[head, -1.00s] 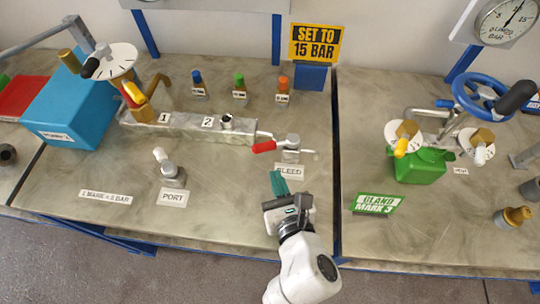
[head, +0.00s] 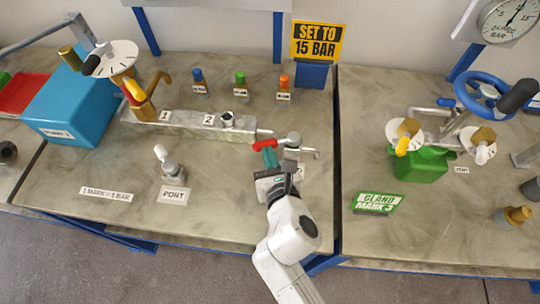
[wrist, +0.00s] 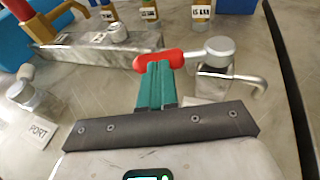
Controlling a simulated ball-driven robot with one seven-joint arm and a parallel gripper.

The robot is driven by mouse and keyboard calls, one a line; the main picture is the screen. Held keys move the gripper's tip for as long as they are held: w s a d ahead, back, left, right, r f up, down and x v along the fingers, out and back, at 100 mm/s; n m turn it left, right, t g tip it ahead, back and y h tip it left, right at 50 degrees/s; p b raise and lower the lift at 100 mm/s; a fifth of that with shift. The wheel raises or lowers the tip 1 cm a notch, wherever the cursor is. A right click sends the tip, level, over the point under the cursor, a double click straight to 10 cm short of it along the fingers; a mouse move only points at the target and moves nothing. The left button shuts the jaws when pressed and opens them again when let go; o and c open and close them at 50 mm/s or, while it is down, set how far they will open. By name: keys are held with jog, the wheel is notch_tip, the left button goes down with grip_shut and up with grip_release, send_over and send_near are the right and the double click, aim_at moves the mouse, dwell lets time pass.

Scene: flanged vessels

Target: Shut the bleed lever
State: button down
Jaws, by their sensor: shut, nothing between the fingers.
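The bleed lever has a red handle (head: 264,145) that points left from a grey metal valve (head: 294,141) on the bench; the handle also shows in the wrist view (wrist: 158,61). My gripper (head: 270,158) has teal fingers, shut and empty. Its fingertips (wrist: 156,68) are at the near side of the red handle, overlapping its edge in the wrist view; whether they touch it I cannot tell. The BLEED label below the valve is mostly hidden by my gripper in the head view.
A metal manifold (head: 190,127) marked 1 and 2 runs left of the valve. The PORT valve (head: 168,165) stands to the left. A yellow sign reads SET TO 15 BAR (head: 317,41).

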jog(key=shift+w+a+f+m+h+b, duration=0.35)
jog(key=shift+m+h+b, duration=0.3)
jog(key=shift+b, duration=0.3)
jog(key=shift+w+a+r+m+t+h+b, duration=0.2)
jog(key=shift+w+a+m+t+h+b, duration=0.2)
jog(key=shift+m+h, duration=0.4)
jog(key=shift+w+a+r+h+p, duration=0.1)
jog(key=shift+w+r+h+p, duration=0.15)
jog(key=shift+h, duration=0.2)
jog(key=shift+w+a+f, duration=0.1)
jog(key=shift+w, duration=0.15)
jog(key=shift+p, duration=0.35)
